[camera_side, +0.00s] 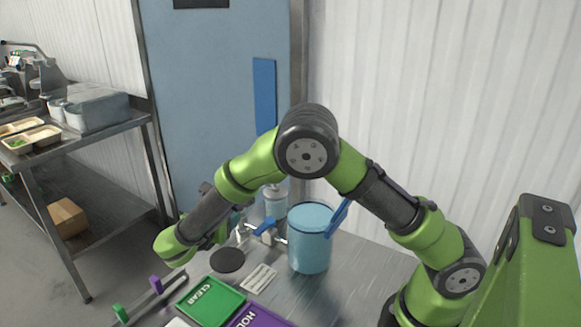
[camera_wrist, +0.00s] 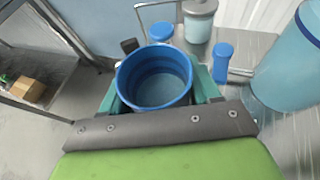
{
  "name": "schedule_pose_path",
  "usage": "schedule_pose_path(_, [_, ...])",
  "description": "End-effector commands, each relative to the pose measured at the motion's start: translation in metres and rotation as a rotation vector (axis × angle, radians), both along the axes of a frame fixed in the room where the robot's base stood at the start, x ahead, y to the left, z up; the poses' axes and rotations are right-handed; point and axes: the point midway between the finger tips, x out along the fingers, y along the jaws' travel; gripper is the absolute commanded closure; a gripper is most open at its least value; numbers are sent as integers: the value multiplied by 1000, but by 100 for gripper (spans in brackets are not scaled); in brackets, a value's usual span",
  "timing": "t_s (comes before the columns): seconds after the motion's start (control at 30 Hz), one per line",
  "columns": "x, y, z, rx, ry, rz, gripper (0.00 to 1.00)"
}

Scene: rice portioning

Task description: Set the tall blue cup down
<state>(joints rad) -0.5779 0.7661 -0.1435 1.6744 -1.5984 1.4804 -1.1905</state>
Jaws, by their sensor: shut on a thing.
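The tall blue cup (camera_wrist: 153,97) is between the two teal fingers of my gripper (camera_wrist: 156,92) in the wrist view. The gripper is shut on its sides. I look down into its open round mouth, and the inside looks empty. The cup's base and what lies beneath it are hidden. In the side view my arm's end is over the left part of the metal table (camera_side: 350,270), and I cannot make out the held cup there.
A large light-blue bin (camera_side: 310,245) and a lidded canister (camera_side: 275,202) stand on the table. A dark disc (camera_side: 227,260), a white label plate (camera_side: 259,278), a green CLEAR board (camera_side: 210,302) and a purple board (camera_side: 258,318) lie nearer. A blue cylinder (camera_wrist: 222,62) stands right of the cup.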

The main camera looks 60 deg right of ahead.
Motion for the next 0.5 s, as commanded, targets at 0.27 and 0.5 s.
schedule_pose_path(0.27, [-9,-5,-23,0,5,-83,72])
schedule_pose_path(0.5, [-8,-4,-55,2,0,-79,72])
